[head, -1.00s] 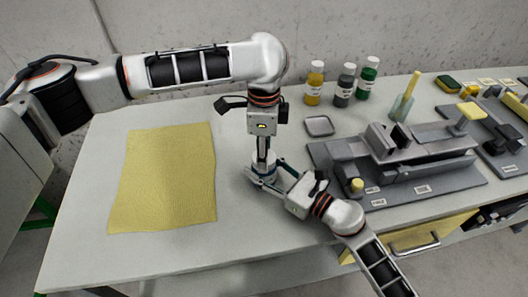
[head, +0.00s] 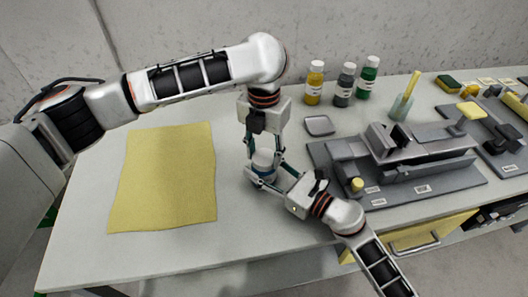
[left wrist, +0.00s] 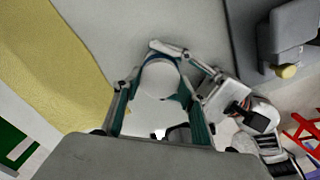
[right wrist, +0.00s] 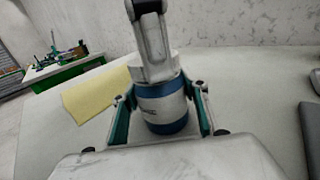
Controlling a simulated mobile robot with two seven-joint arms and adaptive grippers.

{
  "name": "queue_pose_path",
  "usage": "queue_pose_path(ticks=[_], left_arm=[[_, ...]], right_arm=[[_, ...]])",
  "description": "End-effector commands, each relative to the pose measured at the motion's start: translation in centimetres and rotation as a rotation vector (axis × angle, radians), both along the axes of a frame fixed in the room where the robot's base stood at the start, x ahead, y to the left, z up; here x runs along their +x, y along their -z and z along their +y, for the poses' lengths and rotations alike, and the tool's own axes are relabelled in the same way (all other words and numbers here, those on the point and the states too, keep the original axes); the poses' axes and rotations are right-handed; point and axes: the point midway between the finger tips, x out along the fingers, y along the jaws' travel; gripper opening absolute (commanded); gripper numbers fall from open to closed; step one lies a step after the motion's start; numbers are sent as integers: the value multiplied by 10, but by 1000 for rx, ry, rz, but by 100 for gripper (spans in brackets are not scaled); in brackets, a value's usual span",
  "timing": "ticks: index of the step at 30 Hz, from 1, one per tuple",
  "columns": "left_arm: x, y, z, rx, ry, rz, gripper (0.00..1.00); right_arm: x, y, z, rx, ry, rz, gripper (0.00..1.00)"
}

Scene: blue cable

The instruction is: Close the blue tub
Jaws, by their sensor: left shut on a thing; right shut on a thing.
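The blue tub (right wrist: 166,118) stands upright on the table with a white lid (left wrist: 159,80) on its top. It also shows in the head view (head: 264,171). My left gripper (head: 265,156) points straight down from above, and its fingers are shut on the lid from two sides. In the right wrist view a left finger (right wrist: 153,45) reaches down to the lid. My right gripper (right wrist: 164,112) comes in from the side at table height and is shut around the tub's body. Whether the lid sits fully down is hard to tell, as the fingers partly cover the rim.
A yellow cloth (head: 165,180) lies to the left. A small grey tray (head: 319,126) and a grey fixture plate (head: 440,190) lie to the right. Several capped bottles (head: 346,85) stand at the back. The front of the table is clear.

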Motion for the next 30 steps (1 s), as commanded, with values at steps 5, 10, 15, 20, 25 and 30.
queue_pose_path(ticks=[5,10,15,20,25,30], left_arm=[[-1,1,0,-1,292,2,16],[-1,1,0,0,303,1,16],[-1,0,0,0,301,1,58],[0,0,0,0,300,0,58],[1,-9,0,1,300,-3,58],[1,-31,0,1,300,-3,58]], right_arm=[[0,0,0,0,0,0,0],[0,0,0,0,0,0,0],[0,0,0,0,0,0,0],[0,0,0,0,0,0,0],[0,0,0,0,0,0,0],[0,0,0,0,0,0,0]])
